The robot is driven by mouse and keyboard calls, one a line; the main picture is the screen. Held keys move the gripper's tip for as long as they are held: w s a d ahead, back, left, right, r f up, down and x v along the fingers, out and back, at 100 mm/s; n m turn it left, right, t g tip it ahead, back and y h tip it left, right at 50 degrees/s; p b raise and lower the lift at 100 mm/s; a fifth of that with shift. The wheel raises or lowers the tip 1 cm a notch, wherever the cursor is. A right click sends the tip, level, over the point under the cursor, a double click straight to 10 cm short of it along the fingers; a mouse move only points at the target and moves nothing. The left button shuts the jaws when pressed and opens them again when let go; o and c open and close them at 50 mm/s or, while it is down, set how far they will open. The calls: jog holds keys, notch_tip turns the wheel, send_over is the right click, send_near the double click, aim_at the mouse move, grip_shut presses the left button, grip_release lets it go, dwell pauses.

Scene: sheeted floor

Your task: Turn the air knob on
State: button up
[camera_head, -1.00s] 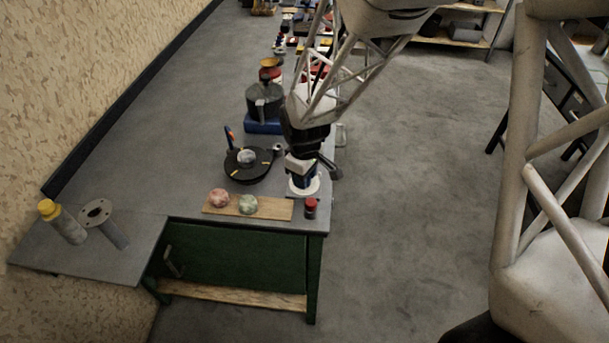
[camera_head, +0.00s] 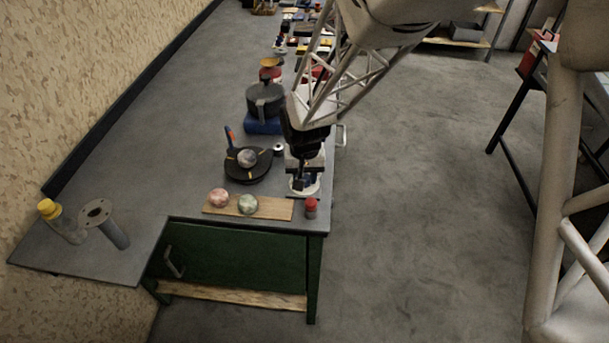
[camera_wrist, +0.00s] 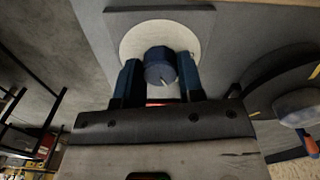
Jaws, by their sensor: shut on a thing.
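The air knob is a dark blue faceted knob (camera_wrist: 160,67) with a pale pointer line, on a round cream dial plate (camera_wrist: 195,38). In the wrist view my gripper (camera_wrist: 160,78) has its two blue fingers on either side of the knob, shut on it. The pointer line slants toward the lower right in that view. In the head view my gripper (camera_head: 300,182) reaches down over the cream dial plate (camera_head: 311,187) near the bench's right front corner. The knob is largely hidden there by the gripper.
A red-capped jar (camera_head: 311,208) stands just in front of the dial. A wooden board (camera_head: 275,208) with two round stones lies to the left. The floor to the right is open.

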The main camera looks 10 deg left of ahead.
aim_at(305, 177)
jog(key=m, duration=0.5)
jog(key=shift+m, duration=0.3)
jog(key=m, duration=0.5)
jog(key=o, duration=0.9)
jog(key=shift+r, duration=3.95)
